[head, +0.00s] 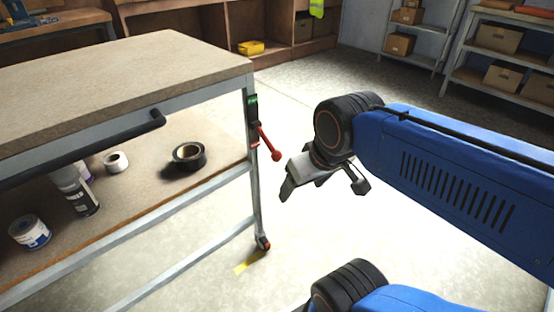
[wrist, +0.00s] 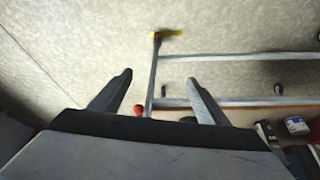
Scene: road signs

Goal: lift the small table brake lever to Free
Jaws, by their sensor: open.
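The small table (head: 130,68) stands at the left, with a speckled top and a grey metal frame. The red brake lever (head: 267,142) is on its near right leg and slants down to the right, ending in a round red knob. A green patch (head: 252,101) is above the lever, and a small red mark shows beside it. My gripper (head: 322,188) is open and empty, right of the knob and apart from it. In the wrist view, the red knob (wrist: 139,110) shows between the spread fingers, nearer the left one; the rest of the lever is hidden.
A black handle bar (head: 85,150) runs along the table's side. Black tape (head: 188,155), a white roll (head: 116,162) and cans (head: 30,231) are on the lower shelf. A caster (head: 263,243) stands by yellow floor tape. Shelving with boxes is at the back; the floor between is clear.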

